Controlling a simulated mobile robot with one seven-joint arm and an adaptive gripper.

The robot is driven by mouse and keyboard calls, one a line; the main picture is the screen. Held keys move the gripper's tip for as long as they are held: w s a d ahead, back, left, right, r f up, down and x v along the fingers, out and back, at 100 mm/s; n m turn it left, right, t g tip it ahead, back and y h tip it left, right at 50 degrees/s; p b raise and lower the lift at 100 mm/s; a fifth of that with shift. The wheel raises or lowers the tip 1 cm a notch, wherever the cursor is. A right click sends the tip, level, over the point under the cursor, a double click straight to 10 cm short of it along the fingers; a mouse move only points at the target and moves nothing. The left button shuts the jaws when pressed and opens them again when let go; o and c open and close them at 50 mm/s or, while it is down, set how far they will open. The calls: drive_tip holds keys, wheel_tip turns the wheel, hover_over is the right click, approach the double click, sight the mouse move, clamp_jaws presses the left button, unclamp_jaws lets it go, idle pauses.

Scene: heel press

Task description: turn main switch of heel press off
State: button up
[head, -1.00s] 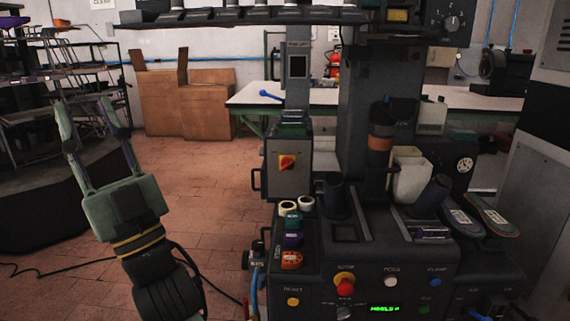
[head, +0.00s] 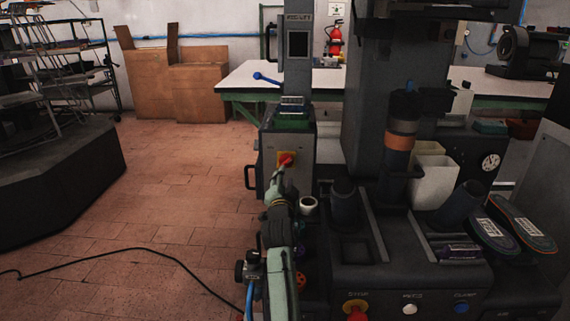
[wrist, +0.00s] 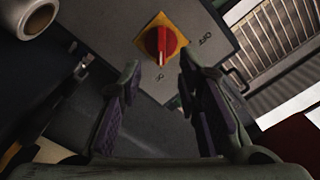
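The main switch (head: 287,158) is a red rotary knob on a yellow plate, on the front of a grey box on the press. In the wrist view the knob (wrist: 161,41) has a pale line along its grip, in line with the ON label (wrist: 160,77). The OFF label (wrist: 205,38) is to the right of the knob. My gripper (head: 279,171) is just in front of the switch and partly covers it in the head view. In the wrist view my gripper (wrist: 159,73) is open and empty, its fingertips spread just short of the knob.
A black handle (head: 250,176) sticks out left of the switch box. A white roll (head: 308,205) stands close right of my arm. The stop button (head: 355,309) is on the panel below.

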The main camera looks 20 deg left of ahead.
sight(286, 164)
drive_tip(key=p+x, duration=0.1)
drive_tip(key=x, duration=0.8)
drive_tip(key=shift+c, duration=0.5)
clamp_jaws()
